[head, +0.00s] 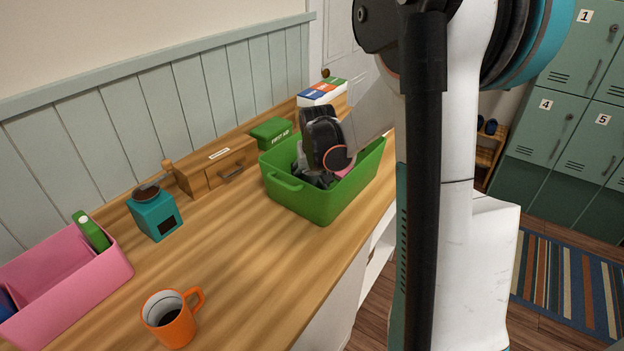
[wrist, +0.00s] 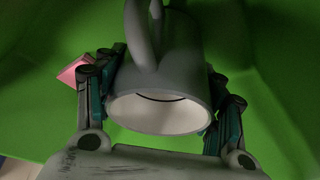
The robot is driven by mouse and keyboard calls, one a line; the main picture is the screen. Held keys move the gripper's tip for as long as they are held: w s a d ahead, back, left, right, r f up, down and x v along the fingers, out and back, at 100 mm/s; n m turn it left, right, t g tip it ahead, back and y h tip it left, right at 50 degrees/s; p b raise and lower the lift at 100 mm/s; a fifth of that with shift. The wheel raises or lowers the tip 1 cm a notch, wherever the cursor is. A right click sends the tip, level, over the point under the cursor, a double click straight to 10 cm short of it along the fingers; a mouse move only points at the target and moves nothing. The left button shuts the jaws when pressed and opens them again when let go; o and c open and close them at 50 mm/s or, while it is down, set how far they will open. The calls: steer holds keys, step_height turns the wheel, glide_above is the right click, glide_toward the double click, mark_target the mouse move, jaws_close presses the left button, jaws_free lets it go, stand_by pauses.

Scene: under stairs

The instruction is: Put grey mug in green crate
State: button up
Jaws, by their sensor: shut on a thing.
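The green crate (head: 312,202) stands on the wooden counter in the head view. My gripper (head: 318,178) reaches down inside the crate, and its fingers are partly hidden there. In the wrist view my gripper (wrist: 163,112) is shut on the grey mug (wrist: 165,70), with one finger on each side of it. The mug's pale open rim faces the wrist camera and its handle shows at the top. Green crate surface (wrist: 270,50) surrounds the mug in the wrist view. Whether the mug touches the crate floor I cannot tell.
A pink item (wrist: 78,72) lies in the crate beside the left finger. An orange mug (head: 172,318), pink bin (head: 95,285), teal grinder (head: 154,215), wooden drawer box (head: 215,168) and green first-aid box (head: 271,132) stand on the counter. Bare counter lies left of the crate.

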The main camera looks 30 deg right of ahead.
steer(key=o, duration=1.4)
steer(key=shift+f, duration=0.1)
steer(key=p+v, duration=0.4)
steer(key=v, duration=0.8)
steer(key=shift+r, duration=0.25)
